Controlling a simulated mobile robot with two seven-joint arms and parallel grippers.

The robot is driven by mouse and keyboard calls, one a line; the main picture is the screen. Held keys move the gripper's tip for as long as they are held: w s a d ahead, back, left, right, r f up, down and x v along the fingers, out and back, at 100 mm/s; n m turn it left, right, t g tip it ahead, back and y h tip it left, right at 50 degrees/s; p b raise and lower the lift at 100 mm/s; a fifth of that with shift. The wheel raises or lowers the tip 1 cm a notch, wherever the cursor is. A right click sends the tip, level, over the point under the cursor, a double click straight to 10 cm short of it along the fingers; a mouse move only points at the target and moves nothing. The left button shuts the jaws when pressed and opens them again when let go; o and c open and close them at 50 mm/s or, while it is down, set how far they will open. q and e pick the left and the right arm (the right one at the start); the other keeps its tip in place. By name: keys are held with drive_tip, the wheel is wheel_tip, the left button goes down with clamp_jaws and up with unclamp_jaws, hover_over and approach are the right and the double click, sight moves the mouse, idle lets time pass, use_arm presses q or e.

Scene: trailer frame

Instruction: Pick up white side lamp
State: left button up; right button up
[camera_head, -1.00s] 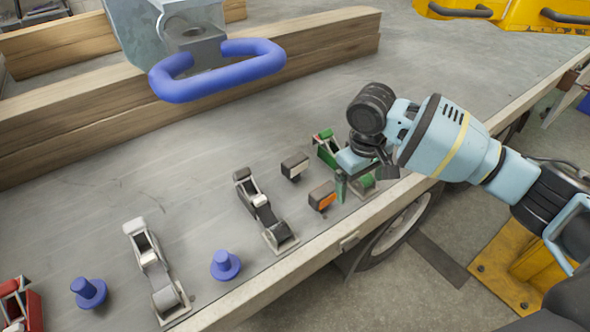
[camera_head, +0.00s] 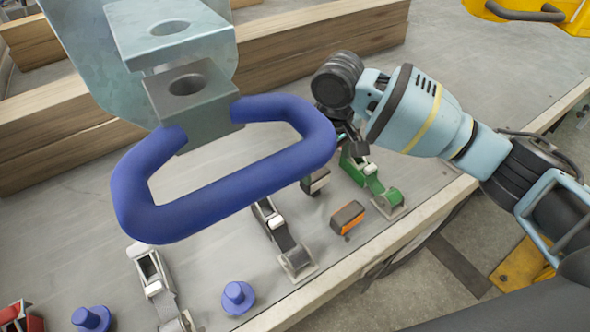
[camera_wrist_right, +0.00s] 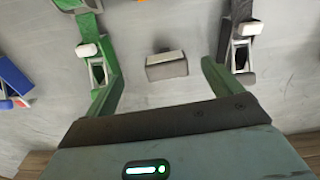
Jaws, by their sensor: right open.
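The white side lamp (camera_head: 315,182) is a small dark block with a pale lens, lying on the grey trailer bed. It is partly covered by the blue handle in the head view. In the right wrist view the lamp (camera_wrist_right: 166,66) lies between the lines of the two green fingers, a little beyond their tips. My right gripper (camera_head: 350,140) is above the bed, just up and right of the lamp in the head view. In the right wrist view the gripper (camera_wrist_right: 160,75) is open and empty. My left gripper is not in view.
A green ratchet strap (camera_head: 372,180) and an orange-lens lamp (camera_head: 348,216) lie close by. A black strap (camera_head: 277,235), grey strap (camera_head: 155,280) and blue knobs (camera_head: 238,297) lie nearer the left. A large blue handle (camera_head: 230,190) hangs in front. Wooden beams (camera_head: 320,45) lie behind.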

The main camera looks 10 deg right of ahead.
sight(321, 177)
drive_tip(key=f, duration=0.4)
drive_tip(key=a+f+b, duration=0.1)
drive_tip(key=f, duration=0.2)
drive_tip(key=shift+w+f, duration=0.1)
drive_tip(key=shift+f, duration=0.3)
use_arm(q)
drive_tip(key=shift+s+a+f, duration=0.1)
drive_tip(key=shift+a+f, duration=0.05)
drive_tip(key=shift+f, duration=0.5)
use_arm(e)
drive_tip(key=c, duration=1.2)
drive_tip(key=shift+o, duration=0.2)
